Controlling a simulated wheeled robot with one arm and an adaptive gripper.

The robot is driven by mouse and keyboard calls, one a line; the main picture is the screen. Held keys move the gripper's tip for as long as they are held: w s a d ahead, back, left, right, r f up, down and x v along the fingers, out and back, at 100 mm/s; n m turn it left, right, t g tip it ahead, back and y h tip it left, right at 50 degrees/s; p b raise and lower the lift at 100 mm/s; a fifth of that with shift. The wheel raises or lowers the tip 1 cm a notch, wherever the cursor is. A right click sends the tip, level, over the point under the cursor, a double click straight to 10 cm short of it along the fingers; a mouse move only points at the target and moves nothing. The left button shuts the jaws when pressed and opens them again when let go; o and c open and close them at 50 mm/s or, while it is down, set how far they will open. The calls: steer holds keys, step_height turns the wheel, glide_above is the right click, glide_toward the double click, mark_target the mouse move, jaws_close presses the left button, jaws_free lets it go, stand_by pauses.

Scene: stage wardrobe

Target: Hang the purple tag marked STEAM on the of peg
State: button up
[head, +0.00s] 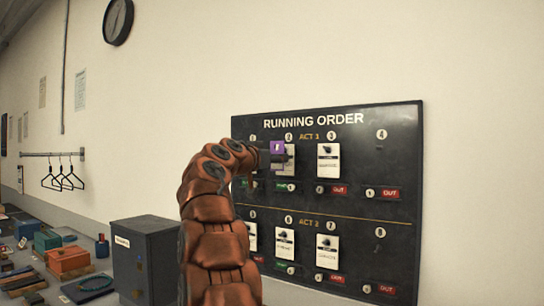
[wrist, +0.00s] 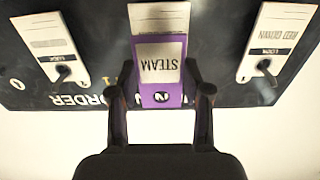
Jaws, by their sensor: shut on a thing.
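The purple tag (wrist: 160,95) has a pale label reading STEAM, upside down in the wrist view, and a round white mark near its end. My gripper (wrist: 158,76) is shut on it, one dark finger at each side. In the head view the purple tag (head: 277,148) is in front of the board at place 2 of the ACT 1 row, with my gripper (head: 272,157) partly hidden there. A white card (wrist: 159,17) shows beyond the tag. I cannot tell whether the tag touches a peg. No peg marked "of" can be made out.
The black RUNNING ORDER board (head: 350,210) carries two rows of numbered places. White cards hang at several, including place 3 (head: 328,163); places 4 (head: 381,135) and 8 (head: 380,233) show no card. A dark box (head: 147,250) stands left of my arm.

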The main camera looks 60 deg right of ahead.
steer(key=shift+w+d+f+p, duration=0.1)
steer(key=shift+d+f+p, duration=0.1)
steer(key=shift+d, duration=0.7)
steer(key=shift+w+d+f+p, duration=0.1)
steer(key=shift+d+f+p, duration=0.1)
steer(key=shift+d, duration=0.65)
steer(key=shift+s, duration=0.1)
steer(key=o, duration=0.9)
steer(key=shift+a, duration=0.1)
steer(key=shift+s+a+r, duration=0.1)
steer(key=shift+a, duration=2.85)
steer(key=shift+s+a, duration=0.1)
steer(key=shift+a, duration=2.85)
